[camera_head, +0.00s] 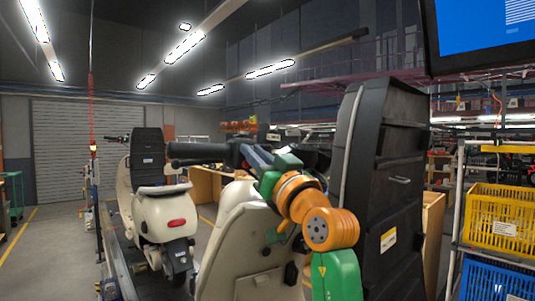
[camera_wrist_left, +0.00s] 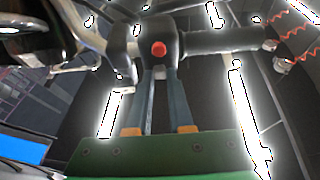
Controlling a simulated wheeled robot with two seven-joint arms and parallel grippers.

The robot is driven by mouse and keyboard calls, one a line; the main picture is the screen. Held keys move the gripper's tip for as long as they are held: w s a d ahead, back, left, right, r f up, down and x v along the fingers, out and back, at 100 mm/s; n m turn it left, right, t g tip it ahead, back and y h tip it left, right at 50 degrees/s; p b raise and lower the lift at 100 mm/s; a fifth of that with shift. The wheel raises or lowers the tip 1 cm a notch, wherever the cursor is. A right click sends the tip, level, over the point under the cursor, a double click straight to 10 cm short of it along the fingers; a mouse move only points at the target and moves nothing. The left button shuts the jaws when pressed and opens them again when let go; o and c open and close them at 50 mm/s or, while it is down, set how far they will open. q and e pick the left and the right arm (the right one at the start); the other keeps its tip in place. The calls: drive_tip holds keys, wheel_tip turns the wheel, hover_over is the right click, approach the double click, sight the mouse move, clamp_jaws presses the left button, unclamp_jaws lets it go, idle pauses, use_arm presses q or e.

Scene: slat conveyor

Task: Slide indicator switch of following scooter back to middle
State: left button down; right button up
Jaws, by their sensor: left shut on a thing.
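The near cream scooter (camera_head: 232,240) stands in front of me, with its black handlebar grip (camera_head: 195,150) pointing left. My left gripper (camera_head: 250,157) is at the inner end of that grip, by the switch housing. In the left wrist view the dark switch housing (camera_wrist_left: 157,36) carries a red button (camera_wrist_left: 158,49). The blue-grey fingers of the left gripper (camera_wrist_left: 160,78) reach up to the housing just below the button. They are closed on the small pale indicator switch (camera_wrist_left: 160,72), which is mostly hidden between the tips. Its exact slide position cannot be told. My right gripper is not in view.
Another cream scooter (camera_head: 160,205) stands farther down the line at left. A tall black panelled piece (camera_head: 385,180) rises right of my arm. Yellow (camera_head: 500,222) and blue (camera_head: 488,283) crates sit on a rack at far right. A screen (camera_head: 485,30) hangs at upper right.

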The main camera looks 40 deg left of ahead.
use_arm(q)
drive_tip(key=shift+s, duration=0.1)
drive_tip(key=c, duration=0.9)
unclamp_jaws()
drive_tip(key=shift+d, duration=0.1)
drive_tip(key=shift+o, duration=0.5)
drive_tip(key=shift+d, duration=0.15)
drive_tip(key=shift+d+r, duration=0.1)
drive_tip(key=b+v, duration=0.4)
drive_tip(key=v, duration=0.3)
